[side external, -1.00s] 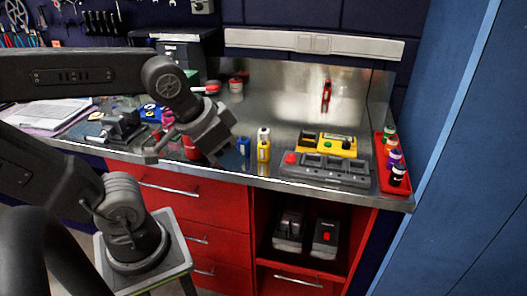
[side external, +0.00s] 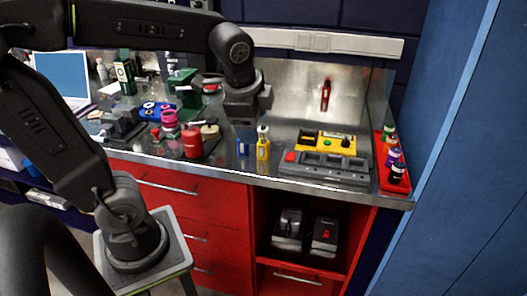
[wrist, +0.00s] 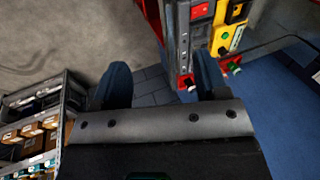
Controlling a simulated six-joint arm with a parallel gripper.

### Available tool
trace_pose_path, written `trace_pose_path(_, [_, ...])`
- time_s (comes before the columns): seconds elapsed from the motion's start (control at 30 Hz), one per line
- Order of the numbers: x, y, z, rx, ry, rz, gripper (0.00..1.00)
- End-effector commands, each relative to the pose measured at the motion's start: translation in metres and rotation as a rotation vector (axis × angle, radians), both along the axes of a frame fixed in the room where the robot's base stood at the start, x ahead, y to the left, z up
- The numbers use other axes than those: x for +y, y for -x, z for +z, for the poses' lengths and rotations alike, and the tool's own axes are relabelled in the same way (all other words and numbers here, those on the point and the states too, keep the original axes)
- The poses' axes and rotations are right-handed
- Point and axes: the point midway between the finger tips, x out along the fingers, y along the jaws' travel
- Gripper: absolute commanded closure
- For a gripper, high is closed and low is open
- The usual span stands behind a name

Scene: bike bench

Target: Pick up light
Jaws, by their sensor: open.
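I cannot tell for sure which object is the light. My gripper (side external: 243,122) hangs over the bench above a small blue item (side external: 243,148) and a yellow bottle (side external: 263,145); it appears clear of both. In the wrist view its two dark fingers (wrist: 161,80) are spread apart with nothing between them. To the right are a yellow device (side external: 325,141) with a green button and a grey unit (side external: 325,168) with a red button. Both also show at the top of the wrist view, the yellow device (wrist: 222,40) beside the grey one's red button (wrist: 199,12).
A red canister (side external: 192,141) and a grey vise (side external: 122,125) stand left on the bench. A red tray (side external: 382,172) with several small bottles is at the right end. A red tool (side external: 325,95) is at the metal backsplash. Shelves with boxes (wrist: 33,130) show in the wrist view.

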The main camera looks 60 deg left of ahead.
Motion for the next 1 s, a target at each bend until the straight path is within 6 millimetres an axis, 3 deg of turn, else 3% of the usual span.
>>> trace_pose_path(0.03, [0.011,-0.018,-0.003,0.067,-0.063,-0.106,0.33])
trace_pose_path(0.2, [0.046,-0.064,-0.015,0.282,-0.230,-0.472,0.33])
trace_pose_path(0.4, [0.072,-0.094,-0.030,0.453,-0.316,-0.743,0.33])
trace_pose_path(0.57, [0.081,-0.100,-0.039,0.496,-0.333,-0.810,0.33])
trace_pose_path(1.0, [0.108,-0.102,-0.106,0.496,-0.330,-0.810,0.33])
